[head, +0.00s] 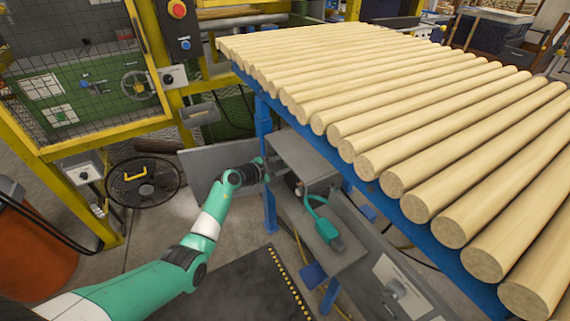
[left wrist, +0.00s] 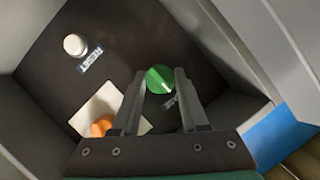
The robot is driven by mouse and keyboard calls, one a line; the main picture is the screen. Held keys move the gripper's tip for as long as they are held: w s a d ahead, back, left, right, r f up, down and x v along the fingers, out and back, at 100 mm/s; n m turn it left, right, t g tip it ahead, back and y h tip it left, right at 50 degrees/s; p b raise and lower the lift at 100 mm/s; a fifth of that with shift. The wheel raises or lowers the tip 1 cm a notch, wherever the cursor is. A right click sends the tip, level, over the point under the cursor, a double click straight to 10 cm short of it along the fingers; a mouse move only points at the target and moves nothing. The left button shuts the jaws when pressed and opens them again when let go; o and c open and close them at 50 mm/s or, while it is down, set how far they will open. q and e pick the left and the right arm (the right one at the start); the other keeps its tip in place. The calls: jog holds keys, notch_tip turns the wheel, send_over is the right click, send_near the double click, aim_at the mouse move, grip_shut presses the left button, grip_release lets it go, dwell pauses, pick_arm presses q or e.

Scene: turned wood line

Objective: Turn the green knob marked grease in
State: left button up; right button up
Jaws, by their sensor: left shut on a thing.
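The green knob (left wrist: 159,79) is round with a pale line across its face and sits on a dark panel (left wrist: 120,40) in the left wrist view. My left gripper (left wrist: 160,82) is shut on it, one finger on each side. A small label (left wrist: 169,104) by the knob is partly hidden and I cannot read it. In the head view my left gripper (head: 272,168) reaches to a grey box under the roller table, and the knob is hidden there. My right gripper is not in view.
The panel also has a white button (left wrist: 75,45) with a label and an orange knob (left wrist: 102,126) on a white plate. Grey side walls enclose the panel. A teal tool (head: 325,230) lies on a grey shelf. Wooden rods (head: 400,110) cover the blue-framed table above.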

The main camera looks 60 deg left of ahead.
pick_arm(q)
grip_shut()
